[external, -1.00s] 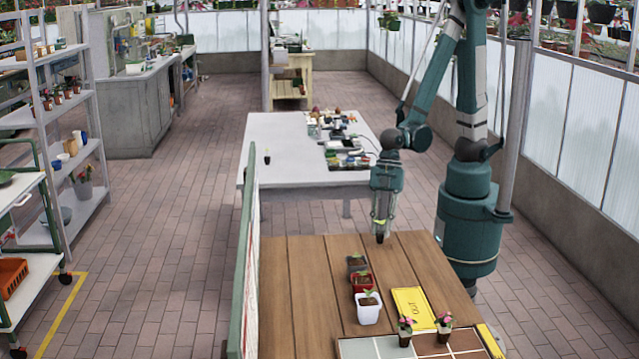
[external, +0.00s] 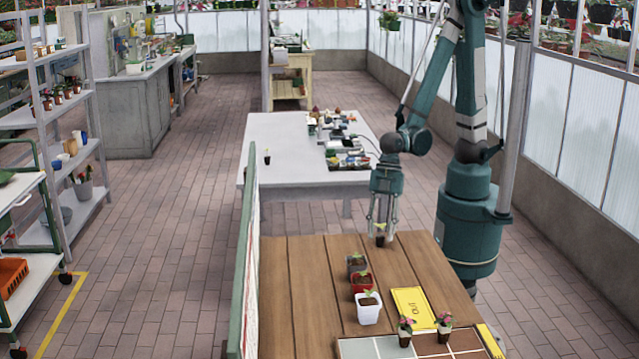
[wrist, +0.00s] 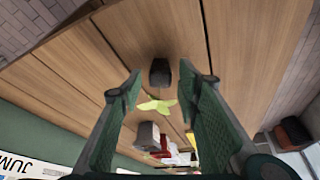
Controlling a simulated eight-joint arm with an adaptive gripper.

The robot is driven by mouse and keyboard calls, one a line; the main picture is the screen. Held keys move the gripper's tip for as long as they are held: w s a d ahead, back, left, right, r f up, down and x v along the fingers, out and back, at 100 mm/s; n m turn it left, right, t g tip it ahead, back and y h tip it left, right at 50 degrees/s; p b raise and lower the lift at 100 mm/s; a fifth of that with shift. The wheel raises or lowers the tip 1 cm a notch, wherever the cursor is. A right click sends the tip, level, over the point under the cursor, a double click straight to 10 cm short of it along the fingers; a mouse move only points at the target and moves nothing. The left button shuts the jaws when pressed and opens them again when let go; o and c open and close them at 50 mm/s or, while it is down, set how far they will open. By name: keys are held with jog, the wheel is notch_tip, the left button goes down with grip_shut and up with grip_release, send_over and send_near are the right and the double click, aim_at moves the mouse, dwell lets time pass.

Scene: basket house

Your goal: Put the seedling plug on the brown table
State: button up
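The seedling plug (external: 380,241) is a small dark plug with light green leaves. It stands upright at the far edge area of the brown table (external: 305,290), directly below my gripper (external: 382,230). In the wrist view the dark plug (wrist: 160,73) and its leaves show between my gripper's (wrist: 165,90) two spread green fingers, with wood visible on both sides. My gripper is open and its fingers appear clear of the plug. Whether the plug's base sits fully on the wood is hard to see.
A row of pots, dark grey (external: 356,264), red (external: 362,283) and white (external: 368,308), stands nearby. A yellow tray (external: 413,308) and two flowering pots are nearer the camera. A green-framed panel (external: 245,255) edges the left.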

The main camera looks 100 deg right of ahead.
jog(key=shift+r, duration=0.25)
jog(key=p+v, duration=0.3)
jog(key=v, duration=0.8)
jog(key=shift+d+r+p, duration=0.25)
jog(key=shift+r+p, duration=0.1)
jog(key=shift+p, duration=0.05)
jog(key=shift+s, duration=0.1)
dwell(1.0)
jog(key=d+r+m+t+h, duration=0.2)
jog(key=d+r+m, duration=0.4)
jog(key=d, duration=0.6)
jog(key=d+r+m+t+h, duration=0.2)
jog(key=d+r+m, duration=0.5)
jog(key=d, duration=0.6)
notch_tip(320, 180, up, 3)
jog(key=shift+d+f+t, duration=0.1)
jog(key=shift+d+t, duration=0.1)
jog(key=shift+t, duration=0.5)
